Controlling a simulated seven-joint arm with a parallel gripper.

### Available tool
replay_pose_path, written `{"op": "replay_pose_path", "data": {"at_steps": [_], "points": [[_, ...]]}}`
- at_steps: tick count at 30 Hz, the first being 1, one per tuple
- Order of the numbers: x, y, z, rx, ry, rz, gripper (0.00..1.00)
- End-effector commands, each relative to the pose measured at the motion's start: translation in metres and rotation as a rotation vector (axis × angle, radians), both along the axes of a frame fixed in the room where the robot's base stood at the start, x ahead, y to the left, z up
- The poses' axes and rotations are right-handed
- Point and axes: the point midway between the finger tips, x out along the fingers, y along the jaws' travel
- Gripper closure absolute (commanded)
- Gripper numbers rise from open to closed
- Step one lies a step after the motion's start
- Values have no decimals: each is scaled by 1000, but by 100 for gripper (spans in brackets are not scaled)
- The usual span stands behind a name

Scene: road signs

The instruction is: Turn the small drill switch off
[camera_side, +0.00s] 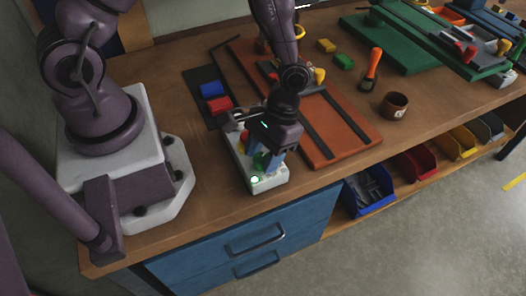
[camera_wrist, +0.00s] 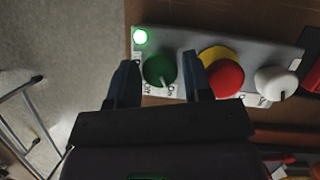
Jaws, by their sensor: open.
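The switch box (camera_side: 270,182) is a pale grey panel near the front edge of the bench; it also shows in the wrist view (camera_wrist: 262,47). It carries a green rotary knob (camera_wrist: 160,68) with Off and On labels below it, and the knob's white pointer is at the On side. A green lamp (camera_wrist: 140,37) beside the knob is lit. My gripper (camera_wrist: 161,75) is open, with one finger on each side of the green knob. In the side view, my gripper (camera_side: 262,158) is low over the box and hides part of it. Finger contact with the knob cannot be told.
The box also carries a red button (camera_wrist: 226,78) on a yellow ring and a white knob (camera_wrist: 275,83). An orange-brown board (camera_side: 345,137) lies right of the box. Blue (camera_side: 212,89) and red (camera_side: 218,104) blocks lie behind it. Bare bench shows to the left.

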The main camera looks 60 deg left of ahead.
Motion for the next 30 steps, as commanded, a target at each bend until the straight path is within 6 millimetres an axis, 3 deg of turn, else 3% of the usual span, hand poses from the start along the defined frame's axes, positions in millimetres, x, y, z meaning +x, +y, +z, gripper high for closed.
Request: {"op": "replay_pose_path", "data": {"at_steps": [5, 9, 20, 30], "points": [[0, 0, 0, 0, 0, 0, 57], [0, 0, 0, 0, 0, 0, 88], [0, -1, 1, 0, -1, -48, 88], [1, -2, 1, 1, -2, -285, 88]]}}
